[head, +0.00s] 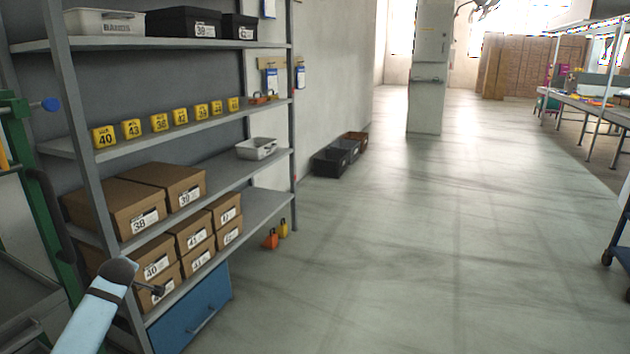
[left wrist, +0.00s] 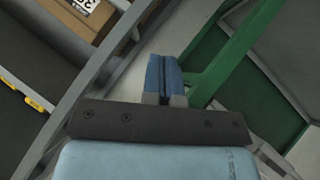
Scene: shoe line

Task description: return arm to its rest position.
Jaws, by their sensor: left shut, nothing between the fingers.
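My left arm (head: 92,318) comes in at the lower left of the head view, in front of the lower shelves with the brown boxes. In the left wrist view my left gripper (left wrist: 164,76) has its two blue fingers together, shut with nothing between them. In that view the fingers point toward a gap between a grey shelf post and a green frame. I cannot tell whether the arm touches the shelf. My right gripper is in neither view.
A grey shelf rack (head: 225,184) stands at the left, with brown boxes (head: 140,202), yellow number blocks (head: 160,122) and a blue drawer (head: 190,315) below. A green frame (head: 40,190) stands at the far left. The floor (head: 420,240) to the right is clear.

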